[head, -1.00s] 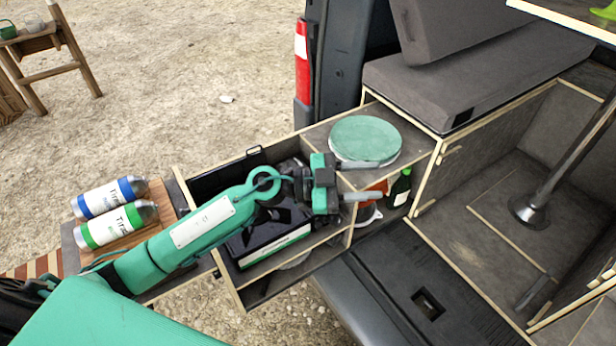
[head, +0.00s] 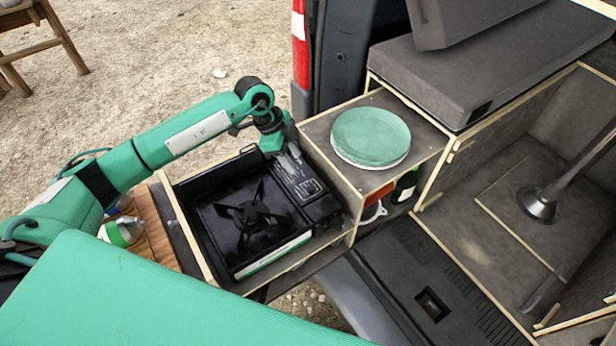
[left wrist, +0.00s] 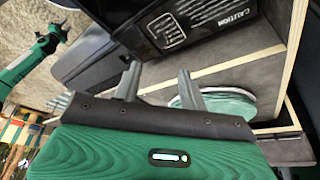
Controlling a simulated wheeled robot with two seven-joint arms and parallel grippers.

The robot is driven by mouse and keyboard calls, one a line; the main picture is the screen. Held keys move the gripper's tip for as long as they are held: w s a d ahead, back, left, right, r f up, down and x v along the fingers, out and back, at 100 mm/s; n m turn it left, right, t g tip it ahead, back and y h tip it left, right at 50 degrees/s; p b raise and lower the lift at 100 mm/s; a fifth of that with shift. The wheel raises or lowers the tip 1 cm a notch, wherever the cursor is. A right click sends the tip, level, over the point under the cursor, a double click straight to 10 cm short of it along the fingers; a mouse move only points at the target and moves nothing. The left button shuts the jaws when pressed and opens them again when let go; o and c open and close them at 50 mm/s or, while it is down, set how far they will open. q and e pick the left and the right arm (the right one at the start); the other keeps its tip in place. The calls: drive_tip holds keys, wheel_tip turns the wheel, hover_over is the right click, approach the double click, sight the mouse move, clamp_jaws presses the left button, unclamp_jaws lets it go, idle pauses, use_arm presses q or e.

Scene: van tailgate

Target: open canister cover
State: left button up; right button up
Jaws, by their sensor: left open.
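The camping stove (head: 222,226) is black, with one burner, and sits in the pulled-out drawer. Its canister cover (head: 308,187) is the dark panel with slots and pale markings on the stove's right side, and it appears closed. In the left wrist view the cover (left wrist: 180,22) shows at the top, beside a CAUTION label. My left gripper (head: 290,152) is at the far end of the cover, by the drawer's back edge. Its fingers (left wrist: 160,70) are apart with nothing between them; contact is unclear. A small green arm at the wrist view's upper left seems to be my right one (left wrist: 54,36).
A round green-topped item (head: 371,137) stands on the wooden top right of the stove. A green bottle (head: 404,187) and a red item are in the compartment below it. A canister (head: 122,231) lies on a board at left, partly hidden by my arm.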

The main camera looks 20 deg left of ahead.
sight(311, 188)
use_arm(q)
drive_tip(key=p+x, duration=0.2)
drive_tip(key=x, duration=0.7)
drive_tip(key=shift+d+f+p, duration=0.15)
drive_tip(key=shift+f+p, duration=0.25)
drive_tip(key=shift+w+d+f, duration=0.1)
drive_tip(key=shift+d+f, duration=0.05)
drive_tip(key=shift+f, duration=0.15)
drive_tip(key=shift+d+f, duration=0.1)
drive_tip(key=shift+f, duration=0.25)
drive_tip(key=shift+c, duration=0.9)
drive_tip(key=c, duration=0.7)
clamp_jaws()
use_arm(e)
drive_tip(key=r, duration=0.3)
drive_tip(key=shift+s+d+r, duration=0.2)
drive_tip(key=shift+r, duration=0.05)
